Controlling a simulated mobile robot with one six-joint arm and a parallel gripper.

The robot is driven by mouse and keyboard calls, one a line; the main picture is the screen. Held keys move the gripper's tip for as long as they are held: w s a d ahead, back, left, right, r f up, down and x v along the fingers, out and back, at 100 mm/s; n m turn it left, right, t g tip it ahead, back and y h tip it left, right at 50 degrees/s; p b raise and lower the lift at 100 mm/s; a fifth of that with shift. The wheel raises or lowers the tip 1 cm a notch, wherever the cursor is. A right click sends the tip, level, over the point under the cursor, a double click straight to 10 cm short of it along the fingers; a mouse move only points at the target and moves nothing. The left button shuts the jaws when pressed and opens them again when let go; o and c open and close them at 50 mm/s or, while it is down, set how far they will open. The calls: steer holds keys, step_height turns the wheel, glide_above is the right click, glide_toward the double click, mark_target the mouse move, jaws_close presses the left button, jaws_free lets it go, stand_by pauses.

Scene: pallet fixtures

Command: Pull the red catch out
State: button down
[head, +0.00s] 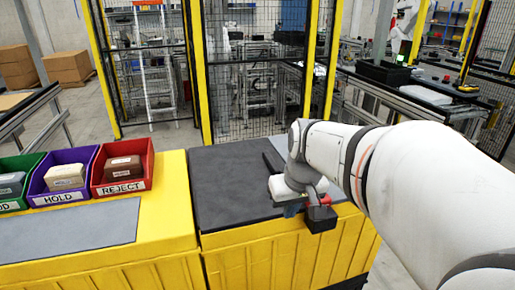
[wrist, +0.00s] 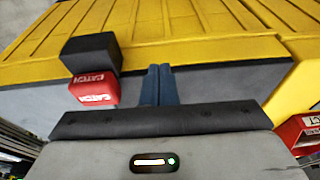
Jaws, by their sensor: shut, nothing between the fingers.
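The red catch (wrist: 93,91) shows in the wrist view, left of my fingers, with white lettering reading CATCH. It sits against a black block (wrist: 91,53) near the edge of the yellow pallet fixture. In the head view the red catch (head: 326,199) is partly hidden behind my wrist, just above the black block (head: 321,219). My gripper (wrist: 160,70) has blue fingers pressed together with nothing between them. The fingers are beside the catch, with a visible gap in the wrist view. In the head view the fingers (head: 291,210) show just left of the black block.
A dark grey mat (head: 228,180) covers the fixture top, and a black bar (head: 272,162) shows behind my wrist. Green (head: 12,205), purple HOLD (head: 40,190) and red REJECT (head: 98,176) bins holding blocks stand at left. A wire fence (head: 255,90) stands behind.

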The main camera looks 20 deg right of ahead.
steer(key=w+d+r+p, duration=0.3)
steer(key=w+d+r, duration=0.5)
steer(key=d, duration=0.1)
steer(key=shift+w+d+r+t, duration=0.15)
steer(key=shift+w+r+t, duration=0.1)
steer(key=shift+t, duration=0.05)
step_height(320, 180, down, 10)
steer(key=p, duration=0.4)
steer(key=shift+s+r, duration=0.2)
steer(key=shift+s, duration=0.1)
steer(key=shift+s, duration=0.1)
